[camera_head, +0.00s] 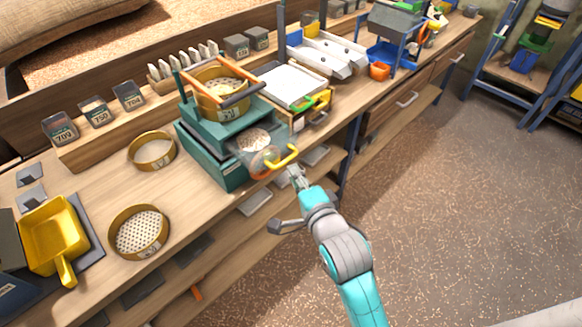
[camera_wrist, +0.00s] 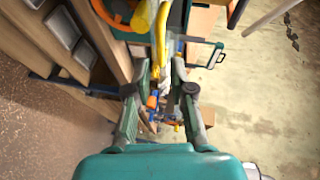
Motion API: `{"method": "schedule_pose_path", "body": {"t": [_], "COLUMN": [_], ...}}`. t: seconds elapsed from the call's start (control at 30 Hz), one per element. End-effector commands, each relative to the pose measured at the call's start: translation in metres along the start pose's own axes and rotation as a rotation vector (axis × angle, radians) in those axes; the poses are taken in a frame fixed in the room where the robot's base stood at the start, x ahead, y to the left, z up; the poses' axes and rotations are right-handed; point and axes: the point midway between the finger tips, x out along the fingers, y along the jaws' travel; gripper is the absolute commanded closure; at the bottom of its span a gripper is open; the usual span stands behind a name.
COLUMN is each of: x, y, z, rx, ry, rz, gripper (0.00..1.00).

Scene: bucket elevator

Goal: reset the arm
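My gripper (camera_head: 297,178) is at the front edge of the workbench, at the end of my teal and grey arm, just right of a yellow handle (camera_head: 283,160). In the wrist view my gripper (camera_wrist: 160,75) has its two fingers apart, with no object held between them. The yellow handle (camera_wrist: 160,35) shows beyond the fingertips. Whether the fingertips touch it cannot be told. The handle is on the front of a teal machine (camera_head: 210,165) with a clear round cover, and a brass sieve sits on its top.
The workbench (camera_head: 95,190) holds two brass sieves (camera_head: 138,232), a yellow scoop (camera_head: 55,238), labelled dark boxes (camera_head: 128,97) and a white tray (camera_head: 290,85). Lower shelves run under its front edge. Open floor (camera_head: 450,200) lies to the right, with a blue rack (camera_head: 530,60) beyond.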

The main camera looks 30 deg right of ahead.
Motion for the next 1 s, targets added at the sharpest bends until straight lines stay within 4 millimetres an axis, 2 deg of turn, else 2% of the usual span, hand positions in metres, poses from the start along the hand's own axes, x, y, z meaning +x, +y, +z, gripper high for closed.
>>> {"method": "schedule_pose_path", "body": {"t": [0.2, 0.77, 0.87, 1.0], "x": [-0.015, -0.017, -0.022, -0.044], "y": [0.0, 0.001, 0.01, 0.036], "z": [0.0, 0.0, 0.001, 0.005], "rx": [0.0, -0.004, -0.037, -0.161], "ry": [0.0, 0.0, -0.004, -0.017], "rz": [0.001, 0.002, 0.007, 0.015], "gripper": [0.78, 0.78, 0.78, 0.78]}}
